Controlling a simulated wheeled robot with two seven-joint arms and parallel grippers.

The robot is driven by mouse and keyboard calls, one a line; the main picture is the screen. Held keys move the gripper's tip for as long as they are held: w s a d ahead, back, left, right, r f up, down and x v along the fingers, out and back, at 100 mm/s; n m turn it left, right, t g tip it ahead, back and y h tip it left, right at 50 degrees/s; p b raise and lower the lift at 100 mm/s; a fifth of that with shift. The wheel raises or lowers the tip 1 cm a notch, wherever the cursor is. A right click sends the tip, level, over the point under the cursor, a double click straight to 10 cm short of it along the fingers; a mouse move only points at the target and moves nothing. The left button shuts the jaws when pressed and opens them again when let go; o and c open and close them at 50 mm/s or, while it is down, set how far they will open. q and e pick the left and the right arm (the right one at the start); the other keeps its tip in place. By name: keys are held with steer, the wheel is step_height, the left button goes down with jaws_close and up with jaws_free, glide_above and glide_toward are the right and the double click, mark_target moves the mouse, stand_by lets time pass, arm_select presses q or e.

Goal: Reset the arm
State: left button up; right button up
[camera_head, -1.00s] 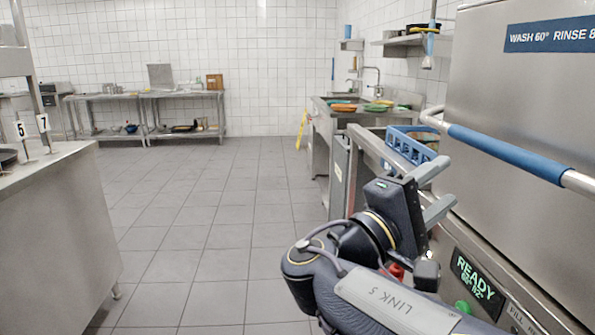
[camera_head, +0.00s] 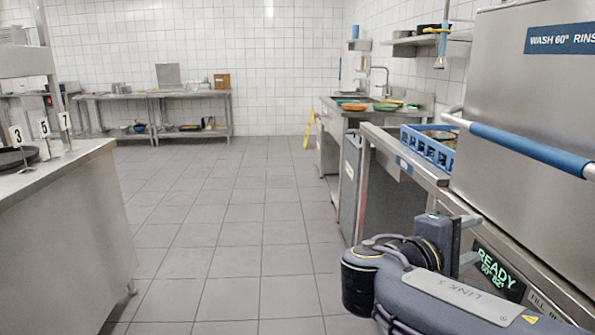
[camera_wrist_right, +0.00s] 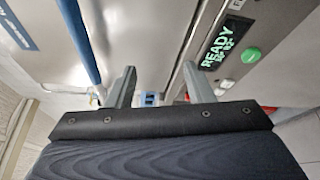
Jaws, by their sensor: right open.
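My right arm comes in from the lower right in the head view. Its right gripper (camera_head: 467,241) is beside the front of the steel dishwasher (camera_head: 520,120), near the READY display (camera_head: 497,272). In the right wrist view the two grey fingers of the right gripper (camera_wrist_right: 160,88) stand apart with nothing between them. The dishwasher's blue bar handle (camera_head: 530,148) is above the gripper. My left gripper is not in view.
A blue dish rack (camera_head: 428,148) sits on the steel counter left of the dishwasher. A sink bench with colored plates (camera_head: 354,106) stands beyond. A steel counter (camera_head: 60,200) with number signs is at left. The tiled floor (camera_head: 230,230) between is clear.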

steer(key=s+d+f+g+y, duration=0.2)
steer(key=d+f+y, duration=0.1)
steer(key=f, duration=0.3)
steer(key=s+d+f+g+y, duration=0.1)
steer(key=s+d+f+y, duration=0.15)
steer(key=f, duration=0.35)
steer(key=s+a+f+m+g+y, duration=0.2)
steer(key=s+a+f+m+y, duration=0.3)
steer(key=s+f+y, duration=0.6)
steer(key=s+a+m+t+y, duration=0.2)
steer(key=s+a+m, duration=0.3)
steer(key=a, duration=0.1)
step_height(320, 180, up, 24)
steer(key=p, duration=2.5)
steer(key=shift+a+r+t, duration=0.25)
steer(key=shift+a+t, duration=0.05)
steer(key=shift+a, duration=0.05)
steer(key=shift+y, duration=0.25)
